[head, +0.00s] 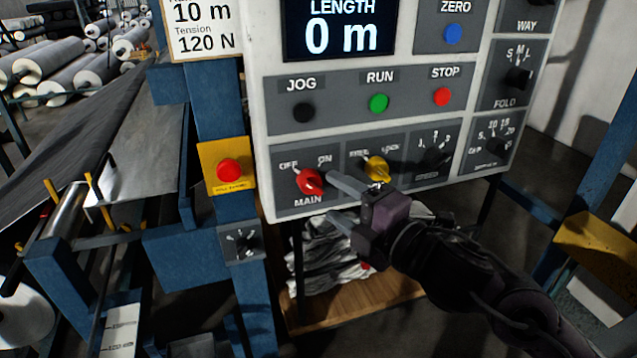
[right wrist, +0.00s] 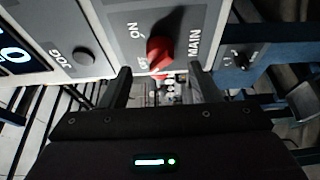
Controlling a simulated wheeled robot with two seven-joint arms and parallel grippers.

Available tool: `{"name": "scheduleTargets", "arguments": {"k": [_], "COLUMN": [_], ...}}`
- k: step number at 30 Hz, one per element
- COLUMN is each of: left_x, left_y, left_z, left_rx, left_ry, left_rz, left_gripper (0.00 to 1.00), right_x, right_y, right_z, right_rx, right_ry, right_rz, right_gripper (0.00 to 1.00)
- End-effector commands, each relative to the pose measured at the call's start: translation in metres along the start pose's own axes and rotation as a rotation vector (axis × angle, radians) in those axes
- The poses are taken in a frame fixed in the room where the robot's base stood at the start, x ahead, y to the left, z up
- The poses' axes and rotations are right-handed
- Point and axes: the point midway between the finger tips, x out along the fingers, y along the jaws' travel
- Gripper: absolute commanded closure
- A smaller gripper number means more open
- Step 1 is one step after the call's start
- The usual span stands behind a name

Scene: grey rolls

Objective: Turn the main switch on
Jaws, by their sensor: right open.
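The red MAIN switch knob (head: 309,181) is at the lower left of the control panel, with OFF at its upper left and ON at its upper right. Its handle appears to lean toward OFF. My right gripper (head: 337,197) is open and empty, just right of and below the knob, its fingers pointing at the panel. In the right wrist view, the red knob (right wrist: 160,53) shows ahead between the two open fingers (right wrist: 158,82), apart from them. My left gripper is not in view.
A yellow selector knob (head: 376,168) is close above my right gripper. JOG, RUN (head: 378,103) and STOP (head: 442,97) buttons sit above. A red button on a yellow plate (head: 228,172) is left of the panel.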

Motion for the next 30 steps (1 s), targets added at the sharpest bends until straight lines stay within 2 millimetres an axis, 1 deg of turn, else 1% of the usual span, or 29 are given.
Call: {"name": "scheduleTargets", "arguments": {"k": [1, 3, 6, 9, 13, 19, 20, 27, 30], "left_x": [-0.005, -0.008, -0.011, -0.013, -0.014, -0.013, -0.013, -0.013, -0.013], "left_y": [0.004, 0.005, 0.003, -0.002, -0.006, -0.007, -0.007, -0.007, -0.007], "left_z": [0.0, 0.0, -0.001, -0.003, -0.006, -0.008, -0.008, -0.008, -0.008], "left_rx": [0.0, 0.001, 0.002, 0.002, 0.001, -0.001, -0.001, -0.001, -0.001], "left_ry": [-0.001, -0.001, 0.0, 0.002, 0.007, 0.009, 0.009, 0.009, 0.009], "left_rz": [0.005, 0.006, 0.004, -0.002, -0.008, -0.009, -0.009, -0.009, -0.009], "left_gripper": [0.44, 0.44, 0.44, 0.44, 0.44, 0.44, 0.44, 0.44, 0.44], "right_x": [0.01, 0.021, 0.034, 0.043, 0.047, 0.047, 0.047, 0.047, 0.047], "right_y": [0.004, 0.004, 0.003, 0.002, 0.0, 0.0, 0.0, 0.0, 0.0], "right_z": [0.001, 0.0, 0.001, 0.001, 0.001, 0.001, 0.001, 0.001, 0.001], "right_rx": [0.006, 0.005, 0.006, 0.003, 0.003, 0.002, 0.002, 0.003, 0.003], "right_ry": [-0.001, 0.0, -0.001, -0.001, -0.001, -0.001, -0.001, -0.001, -0.001], "right_rz": [0.004, 0.003, 0.003, 0.001, 0.0, 0.0, 0.0, 0.0, 0.0], "right_gripper": [0.44, 0.44, 0.44, 0.44, 0.44, 0.44, 0.45, 0.76, 0.88]}}
